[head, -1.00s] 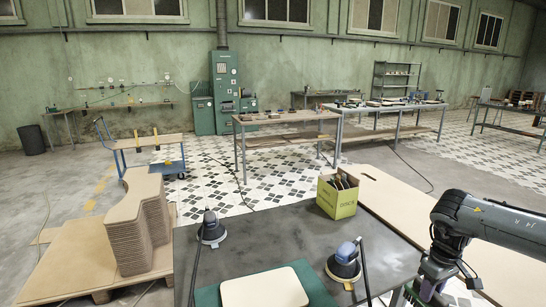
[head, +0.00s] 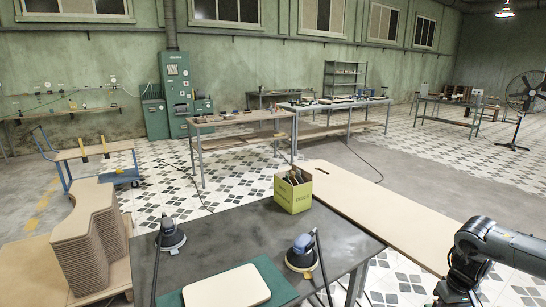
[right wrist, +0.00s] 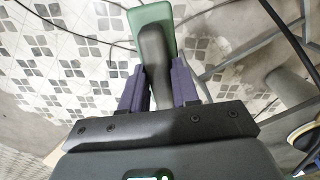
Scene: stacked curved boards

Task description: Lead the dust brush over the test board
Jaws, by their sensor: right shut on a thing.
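The test board (head: 228,289) is a pale cream panel with rounded corners. It lies on a green mat (head: 283,285) at the near edge of the dark table, cut off by the bottom of the head view. In the right wrist view my right gripper (right wrist: 158,88) is shut on the dark grey handle of the dust brush (right wrist: 153,50). The brush has a green block-shaped head at its far end, over the tiled floor and apart from the board. Its bristles are not visible. My left gripper is not in view.
Two sanders stand on the dark table (head: 225,238), one at left (head: 171,238) and one at right (head: 300,257), both with hoses. A yellow-green box (head: 293,194) stands at its back corner. A long tan board (head: 375,212) lies beyond. Stacked curved boards (head: 92,245) stand left.

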